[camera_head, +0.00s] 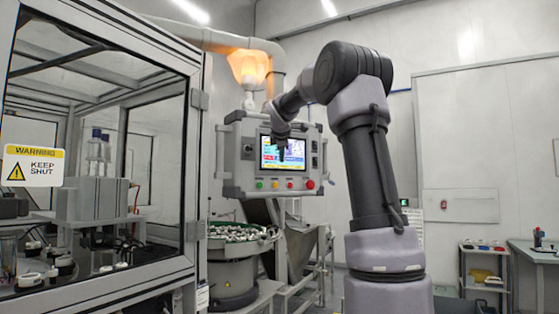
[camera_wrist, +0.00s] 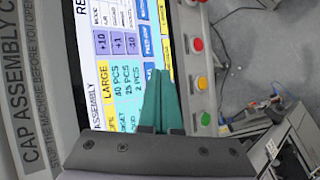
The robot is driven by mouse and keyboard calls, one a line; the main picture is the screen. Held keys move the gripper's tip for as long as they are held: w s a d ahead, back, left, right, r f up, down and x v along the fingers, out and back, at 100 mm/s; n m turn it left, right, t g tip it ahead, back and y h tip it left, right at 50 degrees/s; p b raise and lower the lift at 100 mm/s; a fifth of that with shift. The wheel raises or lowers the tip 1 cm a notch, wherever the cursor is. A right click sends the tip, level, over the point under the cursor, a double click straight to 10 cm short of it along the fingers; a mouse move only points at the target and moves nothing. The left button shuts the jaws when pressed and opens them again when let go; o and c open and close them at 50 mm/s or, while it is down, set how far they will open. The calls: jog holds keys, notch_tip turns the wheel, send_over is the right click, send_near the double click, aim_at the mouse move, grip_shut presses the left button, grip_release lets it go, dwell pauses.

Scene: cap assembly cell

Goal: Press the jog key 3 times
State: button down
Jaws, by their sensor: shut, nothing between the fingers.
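The control panel (camera_head: 233,158) hangs from a pipe arm, with a lit touch screen (camera_head: 270,160). In the wrist view the screen (camera_wrist: 103,75) appears turned sideways, with purple, blue and yellow keys. A key labelled JOG cannot be made out; my fingers cover part of the blue and yellow key rows. My gripper (camera_wrist: 158,75) is shut and empty, its teal fingers in front of the lower part of the screen. It also shows dark before the screen in the head view (camera_head: 282,153). Whether the tips touch the screen cannot be told.
Red (camera_wrist: 197,45), yellow (camera_wrist: 202,83) and green (camera_wrist: 205,118) buttons sit on the panel below the screen, close to my fingers. A glazed machine cabinet (camera_head: 195,150) stands left. A bowl feeder (camera_head: 232,270) stands below the panel.

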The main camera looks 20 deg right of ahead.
dwell(0.5)
jog(key=shift+s+d, duration=0.1)
jog(key=shift+s, duration=0.5)
jog(key=s, duration=0.2)
jog(key=s+d, duration=0.1)
jog(key=s, duration=0.2)
dwell(4.7)
jog(key=s, duration=0.3)
jog(key=shift+s+d, duration=0.35)
